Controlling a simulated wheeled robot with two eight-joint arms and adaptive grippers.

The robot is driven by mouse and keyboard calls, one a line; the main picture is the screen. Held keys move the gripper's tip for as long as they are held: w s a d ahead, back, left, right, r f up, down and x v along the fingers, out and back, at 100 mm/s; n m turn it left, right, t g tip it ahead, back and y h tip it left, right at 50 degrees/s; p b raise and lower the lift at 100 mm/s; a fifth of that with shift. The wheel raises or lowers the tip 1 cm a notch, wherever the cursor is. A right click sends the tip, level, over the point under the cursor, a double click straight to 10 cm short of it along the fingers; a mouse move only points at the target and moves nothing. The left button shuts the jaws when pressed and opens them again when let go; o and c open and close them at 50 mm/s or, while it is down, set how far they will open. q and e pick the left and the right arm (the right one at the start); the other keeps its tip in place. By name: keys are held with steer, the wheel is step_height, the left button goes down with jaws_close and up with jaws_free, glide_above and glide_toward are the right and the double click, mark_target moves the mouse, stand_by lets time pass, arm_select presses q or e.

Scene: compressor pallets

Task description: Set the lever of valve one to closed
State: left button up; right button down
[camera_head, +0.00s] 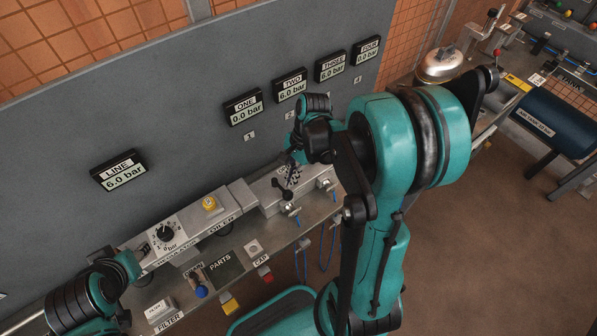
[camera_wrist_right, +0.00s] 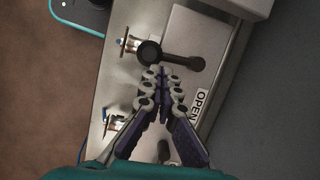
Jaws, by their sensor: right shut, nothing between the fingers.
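The black lever of valve one (camera_wrist_right: 183,62) lies in the right wrist view as a bar between a larger round black end at left and a smaller one at right. In the head view it shows as a small black lever (camera_head: 283,190) on the grey valve block below the ONE display (camera_head: 245,107), which reads 0.0 bar. My right gripper (camera_wrist_right: 160,72) is shut and empty, its tips right beside the lever; I cannot tell whether they touch. It also shows in the head view (camera_head: 293,172). An OPEN label (camera_wrist_right: 200,107) lies beside the fingers.
The LINE display (camera_head: 123,171) reads 6.0 bar, and TWO (camera_head: 290,84) reads 6.0. A round black dial (camera_head: 165,234) and a yellow button (camera_head: 209,203) sit on the left units. Labelled parts lie along the bench's front. The grey panel stands close behind.

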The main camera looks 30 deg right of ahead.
steer(key=shift+a, duration=0.2)
steer(key=shift+s+a+f, duration=0.15)
steer(key=shift+s+a, duration=0.05)
steer(key=shift+a, duration=0.35)
steer(key=shift+d, duration=0.1)
